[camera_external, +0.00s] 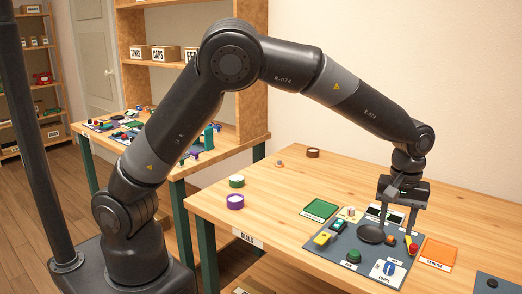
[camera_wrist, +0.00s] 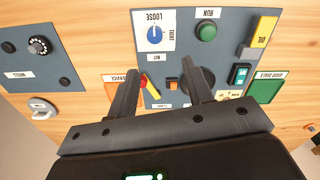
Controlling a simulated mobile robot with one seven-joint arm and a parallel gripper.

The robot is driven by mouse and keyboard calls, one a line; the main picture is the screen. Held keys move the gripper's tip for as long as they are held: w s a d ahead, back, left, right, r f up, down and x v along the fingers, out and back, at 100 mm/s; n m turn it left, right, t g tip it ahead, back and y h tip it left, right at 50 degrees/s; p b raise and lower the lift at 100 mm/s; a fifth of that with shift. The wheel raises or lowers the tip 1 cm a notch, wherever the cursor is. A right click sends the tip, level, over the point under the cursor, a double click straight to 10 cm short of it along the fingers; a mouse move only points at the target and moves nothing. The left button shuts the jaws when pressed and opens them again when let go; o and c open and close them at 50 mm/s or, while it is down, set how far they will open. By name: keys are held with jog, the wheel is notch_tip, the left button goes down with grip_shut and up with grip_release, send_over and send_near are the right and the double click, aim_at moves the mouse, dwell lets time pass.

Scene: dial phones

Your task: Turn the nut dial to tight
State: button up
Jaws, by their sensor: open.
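In the external view the dial (camera_external: 388,270) sits at the panel's front right. My gripper (camera_external: 396,230) points down over the panel behind the dial, open and empty. In the wrist view its fingers (camera_wrist: 160,72) are spread, with their tips short of the dial plate. A red and yellow part (camera_wrist: 147,84) shows beside one finger.
The grey panel (camera_external: 340,252) also carries a black round dish (camera_external: 370,234), a green RUN button (camera_wrist: 206,31) and a yellow switch (camera_external: 323,239). A green card (camera_external: 320,209) and an orange card (camera_external: 438,252) lie beside it. The table's left part is mostly clear.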

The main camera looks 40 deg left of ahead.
aim_at(390, 265)
jog(key=f, duration=0.7)
jog(key=d+f, duration=0.1)
jog(key=f, duration=0.3)
jog(key=shift+s+f, duration=0.25)
jog(key=shift+f, duration=0.05)
jog(key=c, duration=1)
